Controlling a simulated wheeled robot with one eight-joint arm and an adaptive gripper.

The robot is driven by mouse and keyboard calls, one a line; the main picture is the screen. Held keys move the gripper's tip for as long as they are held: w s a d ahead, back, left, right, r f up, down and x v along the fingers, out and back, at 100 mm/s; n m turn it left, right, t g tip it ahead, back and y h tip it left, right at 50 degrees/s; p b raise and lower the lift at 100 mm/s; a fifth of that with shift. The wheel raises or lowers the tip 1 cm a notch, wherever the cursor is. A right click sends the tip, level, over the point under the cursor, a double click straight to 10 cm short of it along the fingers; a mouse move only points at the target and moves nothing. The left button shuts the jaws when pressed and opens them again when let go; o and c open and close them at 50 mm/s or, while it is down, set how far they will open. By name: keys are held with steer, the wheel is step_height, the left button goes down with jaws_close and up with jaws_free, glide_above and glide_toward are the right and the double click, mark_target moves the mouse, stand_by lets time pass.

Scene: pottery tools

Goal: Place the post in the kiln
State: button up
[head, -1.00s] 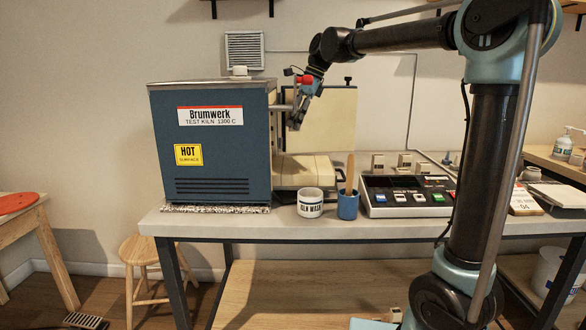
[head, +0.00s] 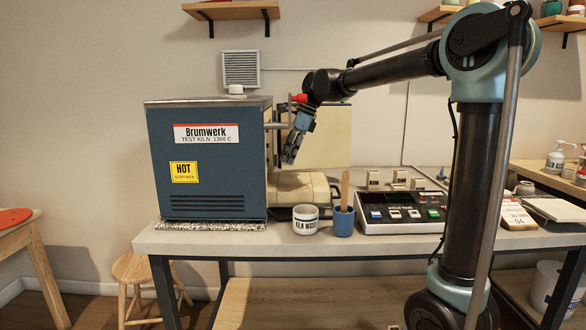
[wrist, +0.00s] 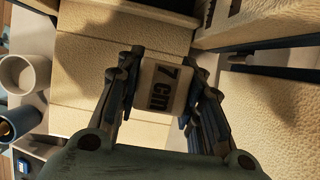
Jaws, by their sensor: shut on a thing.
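The blue kiln (head: 217,150) stands on the left of the workbench. Its cream door (head: 328,138) hangs open at the right side. My gripper (head: 290,154) is beside the kiln's right edge, in front of the door and above a cream block (head: 306,188). In the wrist view my gripper (wrist: 163,72) is shut on a pale post marked "7 cm" (wrist: 163,90), with a finger on each side. Cream, rough-surfaced brick (wrist: 88,75) lies below the post in that view. The kiln's inside is hidden in the head view.
A white mug (head: 305,220) and a blue cup (head: 343,222) with a wooden stick stand in front of the cream block. A control box (head: 403,213) is to their right. Several small pale posts (head: 373,178) stand behind it. A shelf (head: 230,12) is above.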

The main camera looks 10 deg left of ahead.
steer(key=shift+f, duration=2)
steer(key=o, duration=1.2)
steer(key=shift+f, duration=0.1)
steer(key=v, duration=1.2)
